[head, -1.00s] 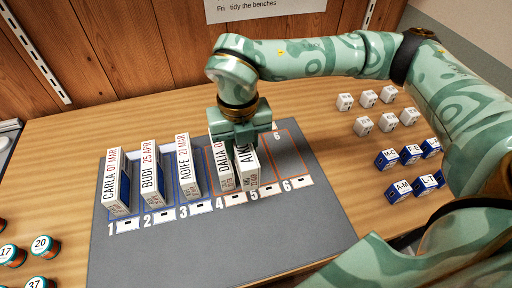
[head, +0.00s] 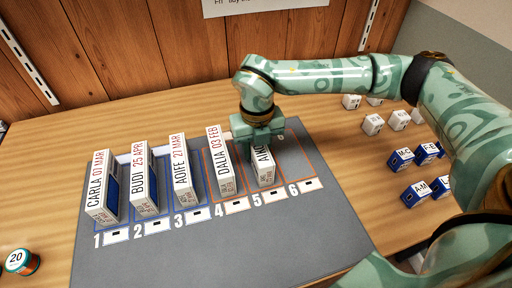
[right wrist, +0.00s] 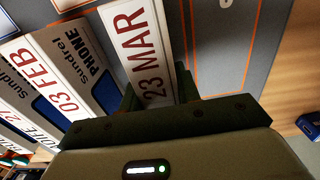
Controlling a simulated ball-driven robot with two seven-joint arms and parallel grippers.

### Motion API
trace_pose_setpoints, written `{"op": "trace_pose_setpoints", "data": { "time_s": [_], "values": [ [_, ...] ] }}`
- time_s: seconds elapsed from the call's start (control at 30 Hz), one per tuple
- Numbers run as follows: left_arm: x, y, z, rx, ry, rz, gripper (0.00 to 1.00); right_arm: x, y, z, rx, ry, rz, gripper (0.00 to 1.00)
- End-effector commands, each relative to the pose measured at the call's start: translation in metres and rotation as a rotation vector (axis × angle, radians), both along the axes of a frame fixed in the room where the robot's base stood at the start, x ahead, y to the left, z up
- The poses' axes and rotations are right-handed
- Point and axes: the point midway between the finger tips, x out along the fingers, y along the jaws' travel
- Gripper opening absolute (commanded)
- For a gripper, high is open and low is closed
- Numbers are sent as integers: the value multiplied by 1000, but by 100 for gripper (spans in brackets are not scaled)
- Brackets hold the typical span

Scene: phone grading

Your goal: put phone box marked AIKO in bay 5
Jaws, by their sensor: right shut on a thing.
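The white phone box marked AIKO (head: 264,168) stands upright in bay 5 of the grey mat (head: 240,247), beside the DALIA box (head: 221,165) in bay 4. My right gripper (head: 257,135) is shut on the upper back part of the AIKO box. In the right wrist view the held box (right wrist: 143,45) shows the red date 23 MAR between the fingers. Whether its base touches the mat is hidden. My left gripper is not in view.
The CARLA (head: 100,187), BUDI (head: 143,180) and AOIFE (head: 183,174) boxes stand in bays 1 to 3. Bay 6 (head: 296,165) is empty. Small white boxes (head: 372,124) and blue boxes (head: 401,159) sit at the right. A numbered jar (head: 22,262) stands at the lower left.

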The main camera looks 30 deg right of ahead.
Motion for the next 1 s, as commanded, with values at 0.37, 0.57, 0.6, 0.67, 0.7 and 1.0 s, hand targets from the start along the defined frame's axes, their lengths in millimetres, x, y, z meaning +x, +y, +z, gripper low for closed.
{"op": "trace_pose_setpoints", "data": {
  "time_s": [0.37,0.57,0.6,0.67,0.7,1.0],
  "values": [
    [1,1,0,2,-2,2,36,0,0,-1,0,0,0,54],
    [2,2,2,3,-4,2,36,0,0,5,1,-1,0,54],
    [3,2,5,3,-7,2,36,0,0,11,0,-3,0,54],
    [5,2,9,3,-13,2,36,0,0,23,0,-6,1,54],
    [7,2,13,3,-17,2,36,0,0,33,0,-7,0,54],
    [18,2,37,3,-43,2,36,0,0,101,1,-8,0,54]
  ]
}}
